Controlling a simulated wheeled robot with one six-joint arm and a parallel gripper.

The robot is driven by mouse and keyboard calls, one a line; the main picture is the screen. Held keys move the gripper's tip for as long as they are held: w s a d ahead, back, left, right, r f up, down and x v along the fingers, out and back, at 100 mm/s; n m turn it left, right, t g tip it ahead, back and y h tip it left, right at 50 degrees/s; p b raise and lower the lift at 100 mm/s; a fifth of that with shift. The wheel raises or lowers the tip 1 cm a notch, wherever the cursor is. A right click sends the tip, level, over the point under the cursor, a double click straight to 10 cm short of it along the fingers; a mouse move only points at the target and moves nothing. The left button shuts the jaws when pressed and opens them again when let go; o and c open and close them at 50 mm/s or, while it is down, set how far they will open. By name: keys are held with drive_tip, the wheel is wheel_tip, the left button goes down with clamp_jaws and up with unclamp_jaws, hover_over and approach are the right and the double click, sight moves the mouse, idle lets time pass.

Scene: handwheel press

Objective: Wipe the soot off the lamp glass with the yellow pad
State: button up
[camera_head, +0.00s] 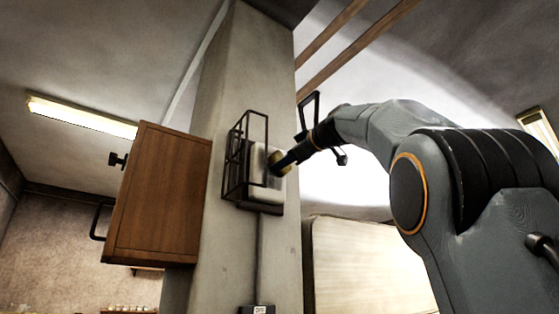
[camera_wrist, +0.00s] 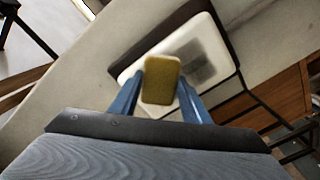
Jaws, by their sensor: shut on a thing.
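The lamp glass (camera_head: 258,183) is a pale rounded panel in a dark housing on the pillar. It also shows in the wrist view (camera_wrist: 216,42), with a dark grey soot patch (camera_wrist: 195,67) near its middle. My gripper (camera_wrist: 160,88) is shut on the yellow pad (camera_wrist: 161,78), one blue finger on each side. The pad is in front of the glass and covers part of it beside the soot. I cannot tell whether it touches the glass. In the head view my gripper (camera_head: 281,163) is at the right side of the lamp, and the pad is mostly hidden.
A dark wire cage (camera_head: 233,160) stands open to the left of the lamp glass. A wooden cabinet (camera_head: 160,195) with dark handles is left of the pillar (camera_head: 228,90). A small box (camera_head: 257,310) is low on the pillar. Space right of the lamp holds my arm.

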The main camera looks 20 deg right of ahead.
drive_tip(key=shift+w+d, duration=0.15)
drive_tip(key=shift+d, duration=0.4)
drive_tip(key=shift+w+d, duration=0.15)
drive_tip(key=shift+d, duration=0.35)
drive_tip(key=shift+b+v, duration=1.6)
drive_tip(key=shift+v, duration=1.35)
drive_tip(key=shift+s, duration=0.2)
drive_tip(key=b+v, duration=0.1)
drive_tip(key=v, duration=0.1)
drive_tip(key=shift+s+d, duration=0.15)
drive_tip(key=shift+s, duration=0.2)
